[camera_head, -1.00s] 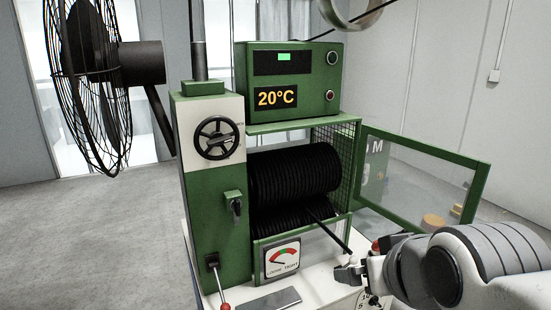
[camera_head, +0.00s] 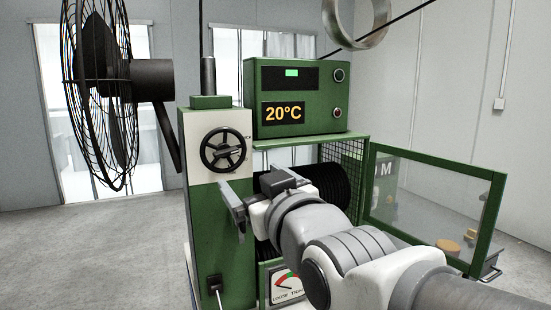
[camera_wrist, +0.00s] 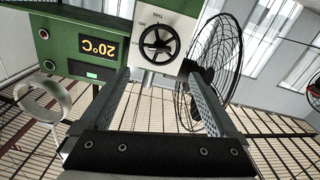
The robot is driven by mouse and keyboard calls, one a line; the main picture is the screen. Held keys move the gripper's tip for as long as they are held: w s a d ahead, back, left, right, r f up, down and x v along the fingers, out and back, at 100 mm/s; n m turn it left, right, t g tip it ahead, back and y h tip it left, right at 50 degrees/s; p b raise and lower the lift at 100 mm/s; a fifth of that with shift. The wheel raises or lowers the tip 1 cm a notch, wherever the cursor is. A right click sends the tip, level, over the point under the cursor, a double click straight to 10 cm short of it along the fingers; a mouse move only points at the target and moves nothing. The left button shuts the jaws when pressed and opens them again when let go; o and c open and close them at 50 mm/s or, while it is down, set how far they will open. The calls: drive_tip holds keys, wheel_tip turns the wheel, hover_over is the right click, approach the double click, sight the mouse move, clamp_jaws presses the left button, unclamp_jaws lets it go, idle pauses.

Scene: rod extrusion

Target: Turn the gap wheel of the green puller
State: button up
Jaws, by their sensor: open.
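The green puller (camera_head: 219,235) stands left of centre in the head view, with a white upper panel. Its black gap wheel (camera_head: 223,149) is on that panel, a round spoked handwheel. It also shows in the wrist view (camera_wrist: 159,43), upside down, ahead and between the finger lines. My gripper (camera_head: 236,208) is in front of the puller, below and slightly right of the wheel, apart from it. In the wrist view the two fingers of my gripper (camera_wrist: 158,82) are wide apart with nothing between them. My arm hides much of the black rollers (camera_head: 330,186).
A caged black fan (camera_head: 97,95) stands left of the puller. A green box reading 20°C (camera_head: 297,98) sits on top. A clear green-framed door (camera_head: 432,205) stands open at right. The floor at left is clear.

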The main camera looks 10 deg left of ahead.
sight(226, 156)
drive_tip(key=x, duration=1.4)
drive_tip(key=shift+w+p, duration=0.25)
drive_tip(key=shift+p, duration=0.1)
drive_tip(key=shift+c, duration=0.3)
drive_tip(key=c, duration=1.3)
drive_tip(key=shift+f, duration=0.1)
drive_tip(key=shift+m+b, duration=0.3)
drive_tip(key=shift+b, duration=0.05)
drive_tip(key=m+b, duration=0.2)
drive_tip(key=b, duration=0.1)
drive_tip(key=shift+f+m, duration=0.15)
drive_tip(key=shift+m, duration=0.15)
drive_tip(key=m+b, duration=0.2)
drive_tip(key=shift+m+b, duration=0.35)
drive_tip(key=shift+m, duration=0.05)
drive_tip(key=shift+s+a+m+b, duration=0.1)
drive_tip(key=shift+m+b, duration=0.6)
drive_tip(key=shift+m, duration=0.2)
drive_tip(key=shift+r, duration=0.2)
